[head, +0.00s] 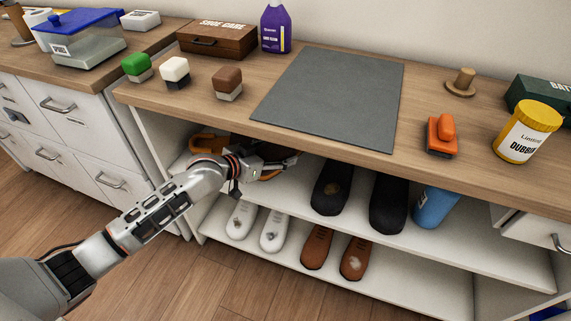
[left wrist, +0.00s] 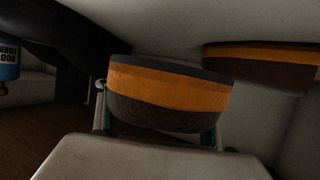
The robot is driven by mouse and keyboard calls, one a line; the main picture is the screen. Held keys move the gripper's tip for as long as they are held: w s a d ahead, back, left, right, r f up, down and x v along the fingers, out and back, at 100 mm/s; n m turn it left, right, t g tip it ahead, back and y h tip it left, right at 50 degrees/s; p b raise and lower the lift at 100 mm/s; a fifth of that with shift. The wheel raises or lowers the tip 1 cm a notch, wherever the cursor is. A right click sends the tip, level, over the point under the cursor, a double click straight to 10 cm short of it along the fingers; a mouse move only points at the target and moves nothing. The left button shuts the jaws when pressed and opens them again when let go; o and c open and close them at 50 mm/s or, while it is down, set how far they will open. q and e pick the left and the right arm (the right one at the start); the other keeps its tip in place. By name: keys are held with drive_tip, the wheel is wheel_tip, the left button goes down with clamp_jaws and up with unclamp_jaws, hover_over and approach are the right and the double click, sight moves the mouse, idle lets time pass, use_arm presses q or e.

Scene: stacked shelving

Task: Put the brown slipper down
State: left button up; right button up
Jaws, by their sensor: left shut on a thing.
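My left gripper (head: 282,160) reaches into the upper shelf under the counter. It is shut on a brown slipper with an orange band (left wrist: 165,92); in the head view only a bit of that slipper (head: 269,174) shows past the gripper. The slipper sits between the two fingers in the left wrist view. A matching slipper (left wrist: 262,65) is beside it, apart from it; in the head view it shows (head: 207,143) behind my wrist. Whether the held slipper touches the shelf board cannot be told. My right gripper is out of view.
Black boots (head: 332,187) and a blue bottle (head: 433,206) stand right of the gripper on the upper shelf (head: 290,200). White shoes (head: 241,220) and brown shoes (head: 316,247) are on the lower shelf. The counter (head: 230,110) overhangs closely; its grey mat (head: 335,95) is clear.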

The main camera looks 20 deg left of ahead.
use_arm(q)
drive_tip(key=shift+f, duration=0.95)
wheel_tip(320, 180, down, 4)
drive_tip(key=shift+f+b, duration=0.1)
drive_tip(key=shift+b, duration=1)
drive_tip(key=shift+w+r, duration=0.1)
drive_tip(key=shift+r, duration=0.25)
drive_tip(key=o, duration=1)
drive_tip(key=shift+f, duration=0.15)
drive_tip(key=shift+o, duration=0.2)
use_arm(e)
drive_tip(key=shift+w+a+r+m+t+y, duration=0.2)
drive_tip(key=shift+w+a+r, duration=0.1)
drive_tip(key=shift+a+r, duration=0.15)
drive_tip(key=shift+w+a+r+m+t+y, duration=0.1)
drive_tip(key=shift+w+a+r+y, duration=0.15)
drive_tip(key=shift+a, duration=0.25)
